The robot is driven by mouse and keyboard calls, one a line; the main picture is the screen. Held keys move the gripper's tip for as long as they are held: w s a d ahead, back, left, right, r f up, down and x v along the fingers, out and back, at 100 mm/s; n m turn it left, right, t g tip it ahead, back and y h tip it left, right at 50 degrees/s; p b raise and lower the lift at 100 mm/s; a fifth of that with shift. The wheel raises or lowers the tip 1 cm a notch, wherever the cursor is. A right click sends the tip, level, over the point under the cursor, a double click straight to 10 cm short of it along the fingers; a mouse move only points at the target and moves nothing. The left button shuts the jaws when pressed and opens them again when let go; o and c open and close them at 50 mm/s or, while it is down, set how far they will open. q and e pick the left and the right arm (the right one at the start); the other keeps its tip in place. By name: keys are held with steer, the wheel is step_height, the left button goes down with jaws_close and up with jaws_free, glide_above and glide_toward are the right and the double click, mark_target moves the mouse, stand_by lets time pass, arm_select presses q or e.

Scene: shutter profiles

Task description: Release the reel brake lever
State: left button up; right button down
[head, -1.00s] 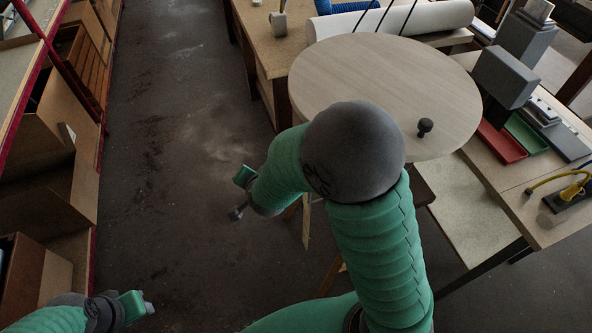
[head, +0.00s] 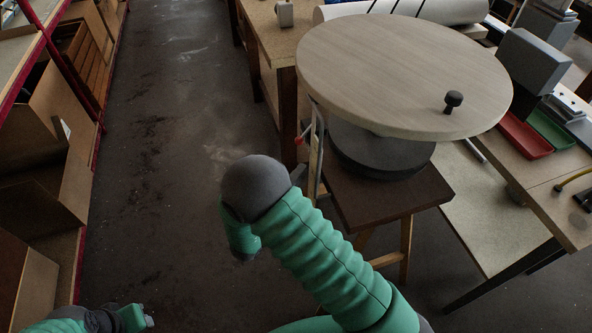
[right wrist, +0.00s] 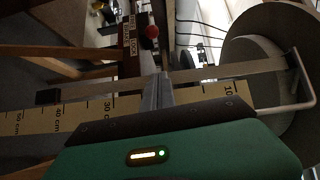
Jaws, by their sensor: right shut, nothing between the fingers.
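The reel has a large round pale wooden disc (head: 400,70) with a dark knob (head: 453,101) on top and a dark drum (head: 375,150) below. A red knob (head: 299,141), seemingly the brake lever's end, shows by an upright plate left of the drum. It also shows in the right wrist view (right wrist: 152,31), beside a brown strip with lettering. My right gripper (head: 299,173) is mostly hidden behind my arm in the head view. In the right wrist view its fingers (right wrist: 157,90) are shut, empty, pointing towards the red knob and apart from it. My left gripper (head: 142,318) is low at left.
The reel stands on a dark brown wooden stand (head: 400,200). A yellow centimetre scale (right wrist: 35,122) and a pale bent rod (right wrist: 305,85) lie near the right gripper. A bench with red (head: 522,138) and green trays is at right; shelving (head: 50,185) is at left. The floor between is clear.

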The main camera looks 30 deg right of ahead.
mark_target(307, 131)
arm_select(q)
steer(key=shift+f+b, duration=0.55)
steer(key=shift+f, duration=0.1)
arm_select(e)
steer(key=w+d, duration=0.5)
steer(key=w, duration=0.2)
steer(key=shift+w+d+f, duration=0.15)
steer(key=shift+f, duration=0.05)
arm_select(q)
steer(key=shift+w+d+f, duration=0.1)
steer(key=shift+f, duration=0.05)
arm_select(e)
steer(key=shift+w+f+g, duration=0.1)
steer(key=shift+g, duration=0.2)
